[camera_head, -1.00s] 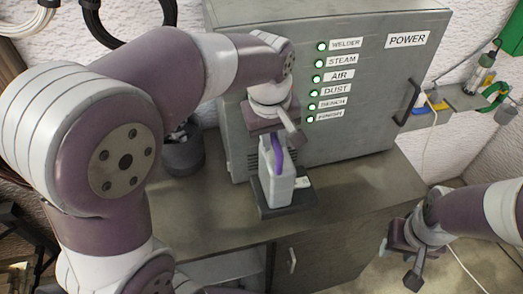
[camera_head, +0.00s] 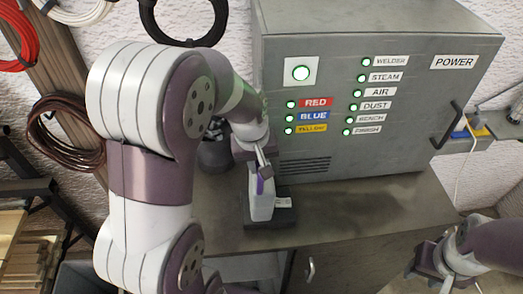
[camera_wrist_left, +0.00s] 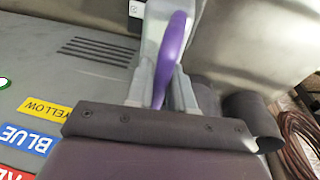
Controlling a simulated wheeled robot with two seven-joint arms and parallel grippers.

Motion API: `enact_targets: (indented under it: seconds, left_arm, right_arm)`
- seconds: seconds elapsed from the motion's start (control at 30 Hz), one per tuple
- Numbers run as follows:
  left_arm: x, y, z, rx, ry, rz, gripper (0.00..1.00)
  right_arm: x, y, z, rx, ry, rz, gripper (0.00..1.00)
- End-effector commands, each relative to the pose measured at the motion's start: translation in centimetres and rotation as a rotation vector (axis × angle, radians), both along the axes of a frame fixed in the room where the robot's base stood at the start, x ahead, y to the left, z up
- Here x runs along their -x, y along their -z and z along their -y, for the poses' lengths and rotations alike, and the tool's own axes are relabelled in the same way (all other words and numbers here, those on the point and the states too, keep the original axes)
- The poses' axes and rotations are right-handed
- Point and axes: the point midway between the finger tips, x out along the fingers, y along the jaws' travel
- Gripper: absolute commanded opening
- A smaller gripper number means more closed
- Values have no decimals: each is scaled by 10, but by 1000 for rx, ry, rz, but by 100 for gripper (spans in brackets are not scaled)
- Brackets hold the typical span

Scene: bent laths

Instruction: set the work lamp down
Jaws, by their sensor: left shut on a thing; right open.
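The work lamp (camera_head: 261,203) has a pale white body and a purple handle. It is upright over a flat dark base (camera_head: 270,221) on the bench top in the head view. I cannot tell whether it rests on the base or hangs just above. My left gripper (camera_head: 262,166) is shut on the purple handle. In the left wrist view the fingers (camera_wrist_left: 161,92) close on both sides of the handle (camera_wrist_left: 171,52), and the pale body (camera_wrist_left: 152,28) shows behind it. My right gripper (camera_head: 435,277) is open and empty at the lower right, away from the lamp.
A grey power cabinet (camera_head: 400,120) with lit green buttons stands close behind the lamp. A dark round container (camera_head: 214,157) is behind my left arm. The bench top (camera_head: 345,210) is bare to the lamp's right. Coiled cables (camera_head: 62,140) hang at the left.

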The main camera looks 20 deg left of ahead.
Motion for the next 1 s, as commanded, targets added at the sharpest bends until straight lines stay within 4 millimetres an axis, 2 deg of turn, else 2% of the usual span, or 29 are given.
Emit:
enact_targets:
  seconds: [0.2, 0.23, 0.3, 0.57, 0.67, 1.0]
  left_arm:
    - [1, 4, 1, 0, 0, -4, 0]
    - [2, 6, 1, 1, 0, -10, 31]
    - [2, 6, 1, 1, 0, -10, 47]
    - [2, 4, 1, 1, 0, -7, 47]
    - [2, -5, 0, 1, 0, -3, 47]
    - [18, -87, -2, 0, -1, 0, 47]
  right_arm:
    - [0, 0, 0, 0, 0, 0, 43]
    - [0, 1, 0, 0, 0, 0, 43]
    - [0, 1, 0, 0, 0, 0, 43]
    - [0, 1, 0, 0, 0, 0, 43]
    - [0, 3, 0, 0, 0, 0, 43]
    - [0, 16, 0, 0, 0, 0, 43]
